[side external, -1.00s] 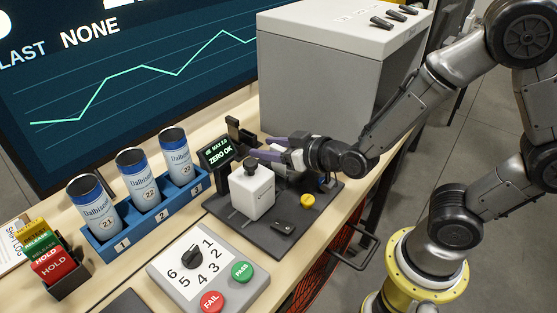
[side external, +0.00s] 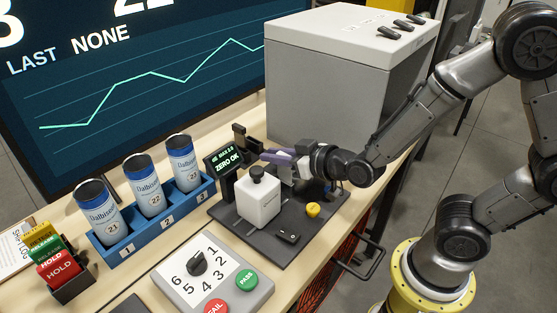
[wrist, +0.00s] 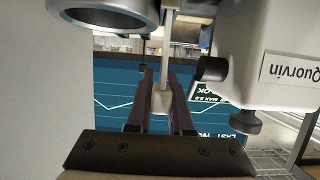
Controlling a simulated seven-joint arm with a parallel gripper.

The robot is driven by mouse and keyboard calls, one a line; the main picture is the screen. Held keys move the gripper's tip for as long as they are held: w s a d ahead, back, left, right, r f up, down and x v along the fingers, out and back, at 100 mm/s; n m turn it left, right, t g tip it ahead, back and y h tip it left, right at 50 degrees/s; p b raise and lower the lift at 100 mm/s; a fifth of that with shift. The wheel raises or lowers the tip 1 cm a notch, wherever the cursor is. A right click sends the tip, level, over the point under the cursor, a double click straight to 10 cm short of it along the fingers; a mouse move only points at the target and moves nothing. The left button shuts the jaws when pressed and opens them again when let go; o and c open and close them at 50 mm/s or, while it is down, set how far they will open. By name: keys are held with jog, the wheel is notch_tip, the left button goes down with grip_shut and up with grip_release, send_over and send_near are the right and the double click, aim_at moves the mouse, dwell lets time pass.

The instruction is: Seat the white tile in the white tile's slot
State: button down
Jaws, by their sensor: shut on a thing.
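My gripper (side external: 265,156) is over the dark base plate, behind and slightly right of the white instrument's knob, with its fingers pointing left. In the wrist view, my gripper (wrist: 160,76) has its two long dark fingers close together. A small pale piece (wrist: 162,102), which looks like the white tile, shows between them. In the side view I cannot clearly make out the tile at the fingertips. I cannot pick out the white tile's slot with certainty in either view.
The white instrument (side external: 259,202) and yellow knob (side external: 313,210) stand on the base plate (side external: 262,240). A small display (side external: 226,162) and dark bracket (side external: 243,138) are close to the fingers. A blue can rack (side external: 160,232) is left, a grey cabinet (side external: 330,90) behind.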

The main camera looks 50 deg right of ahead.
jog(key=s+d+r, duration=0.1)
jog(key=s+r, duration=1.2)
jog(key=s, duration=0.1)
jog(key=shift+d, duration=0.25)
notch_tip(320, 180, up, 7)
dwell(1.4)
jog(key=shift+w+d, duration=0.1)
